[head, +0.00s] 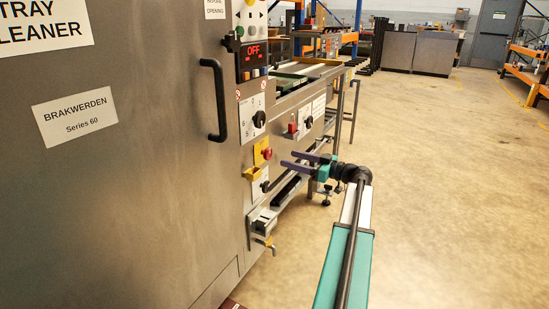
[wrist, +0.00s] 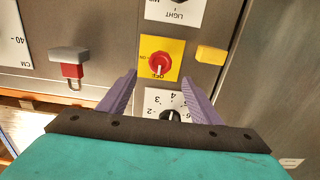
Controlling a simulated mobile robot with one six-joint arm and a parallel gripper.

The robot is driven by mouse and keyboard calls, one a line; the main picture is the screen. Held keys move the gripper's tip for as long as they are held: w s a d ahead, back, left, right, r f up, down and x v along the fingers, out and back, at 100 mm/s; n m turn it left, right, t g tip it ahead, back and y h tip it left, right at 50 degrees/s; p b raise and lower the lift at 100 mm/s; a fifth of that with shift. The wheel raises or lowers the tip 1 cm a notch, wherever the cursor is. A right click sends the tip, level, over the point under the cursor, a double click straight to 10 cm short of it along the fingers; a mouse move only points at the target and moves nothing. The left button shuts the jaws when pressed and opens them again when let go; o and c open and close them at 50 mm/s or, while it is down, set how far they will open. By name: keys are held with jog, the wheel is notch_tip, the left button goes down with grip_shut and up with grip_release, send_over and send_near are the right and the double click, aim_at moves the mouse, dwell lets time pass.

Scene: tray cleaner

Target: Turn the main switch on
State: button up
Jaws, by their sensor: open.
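The main switch appears to be the red rotary knob (wrist: 159,62) on a yellow plate marked OFF and ON, seen near the middle of the wrist view. In the head view the red knob (head: 267,153) is on the machine's narrow side panel. My gripper (head: 289,159) is open and empty, its purple fingers pointing at the panel just right of the knob. In the wrist view the fingertips (wrist: 159,77) lie either side of the knob in the picture, apparently short of it. The exact gap cannot be told.
A numbered black dial (head: 259,119) is above the switch and a light dial (head: 264,186) below. A yellow handle (head: 251,174) juts out beside it. A red display (head: 253,50) reads OFF. A black door handle (head: 216,100) sticks out left. The floor right is clear.

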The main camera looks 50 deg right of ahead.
aim_at(270, 153)
jog(key=b+x, duration=0.1)
jog(key=x, duration=0.7)
jog(key=shift+w+b, duration=0.1)
jog(key=shift+b, duration=0.2)
